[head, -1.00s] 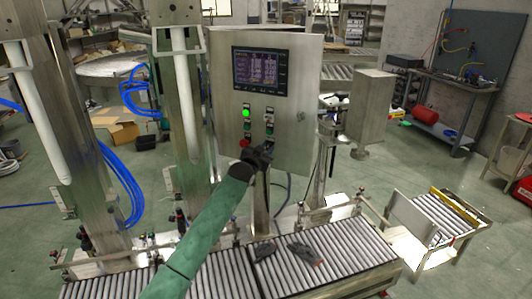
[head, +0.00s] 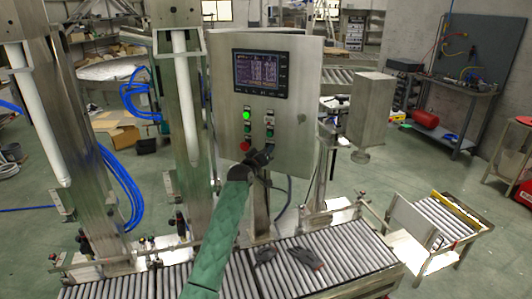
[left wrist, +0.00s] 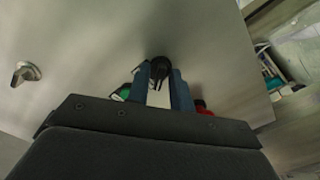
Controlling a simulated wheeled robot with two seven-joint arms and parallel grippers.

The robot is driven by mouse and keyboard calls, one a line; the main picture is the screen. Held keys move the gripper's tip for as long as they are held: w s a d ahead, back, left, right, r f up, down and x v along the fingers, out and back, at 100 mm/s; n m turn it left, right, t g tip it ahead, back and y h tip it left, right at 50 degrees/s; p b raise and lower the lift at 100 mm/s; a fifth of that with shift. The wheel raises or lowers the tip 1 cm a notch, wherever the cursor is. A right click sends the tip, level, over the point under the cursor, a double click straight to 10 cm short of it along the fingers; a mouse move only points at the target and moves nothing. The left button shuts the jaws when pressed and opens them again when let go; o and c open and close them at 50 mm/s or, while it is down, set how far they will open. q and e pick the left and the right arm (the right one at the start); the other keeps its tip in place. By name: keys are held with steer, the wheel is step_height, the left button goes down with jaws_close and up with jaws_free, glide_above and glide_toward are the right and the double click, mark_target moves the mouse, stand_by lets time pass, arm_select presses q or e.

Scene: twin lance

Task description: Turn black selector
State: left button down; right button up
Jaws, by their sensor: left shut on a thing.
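The black selector (left wrist: 160,68) shows in the left wrist view between the blue-sided fingers of my left gripper (left wrist: 163,85). The gripper is shut on it, against the steel panel. In the head view my left gripper (head: 264,156) is at the lower right part of the control box (head: 225,150) and hides the selector. A red button (head: 245,145) is just left of the gripper. A green button (left wrist: 122,92) and a red button (left wrist: 203,107) flank the fingers in the wrist view. My right gripper is not in view.
A lit green button (head: 247,115) and a display (head: 260,73) are higher on the box. A roller conveyor (head: 345,250) with dark items (head: 303,257) runs below. Steel columns stand at the left. A metal latch (left wrist: 25,73) projects from the panel.

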arm_select(q)
steer(key=shift+n, duration=0.8)
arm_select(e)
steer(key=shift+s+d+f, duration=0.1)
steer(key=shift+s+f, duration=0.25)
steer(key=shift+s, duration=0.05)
arm_select(q)
steer(key=shift+a, duration=0.1)
steer(key=c, duration=1.7)
jaws_free()
steer(key=shift+o, duration=0.8)
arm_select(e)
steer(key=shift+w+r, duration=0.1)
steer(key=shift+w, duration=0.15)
